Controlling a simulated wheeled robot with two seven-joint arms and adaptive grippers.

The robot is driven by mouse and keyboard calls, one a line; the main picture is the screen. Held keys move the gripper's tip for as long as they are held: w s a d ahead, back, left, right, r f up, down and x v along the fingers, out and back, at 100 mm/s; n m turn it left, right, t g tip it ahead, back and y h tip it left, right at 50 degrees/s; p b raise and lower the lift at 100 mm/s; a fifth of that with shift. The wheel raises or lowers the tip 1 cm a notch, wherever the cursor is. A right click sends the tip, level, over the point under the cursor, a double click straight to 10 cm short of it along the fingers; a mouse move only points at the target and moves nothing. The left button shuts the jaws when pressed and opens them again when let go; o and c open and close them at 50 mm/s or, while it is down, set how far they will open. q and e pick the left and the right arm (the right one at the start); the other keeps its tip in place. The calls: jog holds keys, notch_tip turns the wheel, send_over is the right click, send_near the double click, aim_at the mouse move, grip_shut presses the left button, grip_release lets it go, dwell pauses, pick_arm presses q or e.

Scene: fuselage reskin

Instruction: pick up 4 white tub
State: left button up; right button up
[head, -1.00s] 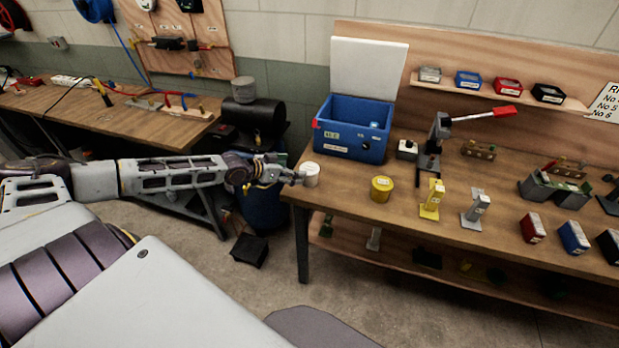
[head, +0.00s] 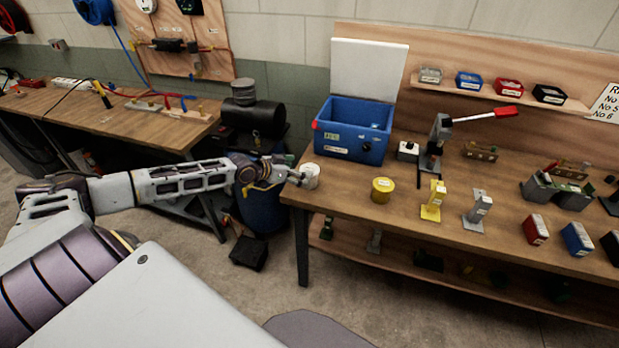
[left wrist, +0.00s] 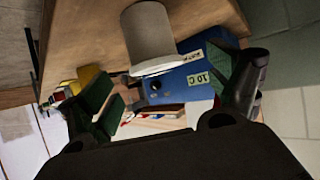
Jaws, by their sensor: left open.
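The white tub (head: 311,174) stands upright near the left end of the wooden workbench. It also shows in the left wrist view (left wrist: 150,38), just ahead of my gripper. My left gripper (head: 295,177) is at the bench's left edge, beside the tub on its left. In the left wrist view my left gripper (left wrist: 180,95) has its fingers spread wide, with nothing between them. I cannot tell in the head view whether a finger touches the tub. My right gripper is not in view.
A blue bin (head: 352,128) with an open white lid stands behind the tub. A yellow tub (head: 382,190) is to its right. Yellow and grey stands (head: 433,201) and a red-handled press (head: 440,140) are farther right. A blue drum (head: 262,208) stands left of the bench.

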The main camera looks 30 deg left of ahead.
aim_at(309, 169)
pick_arm(q)
jog(key=shift+w, duration=0.15)
jog(key=shift+w+d+f+p, duration=0.15)
jog(key=shift+w+d+f, duration=0.15)
jog(key=shift+w, duration=0.2)
jog(key=shift+w+d+f+p, duration=0.15)
jog(key=shift+w+d, duration=0.25)
jog(key=shift+w, duration=0.1)
jog(key=shift+x, duration=1.2)
jog(key=c, duration=1.3)
jog(key=shift+o, duration=0.2)
jog(key=shift+r+b, duration=0.35)
jog(key=shift+r, duration=4.65)
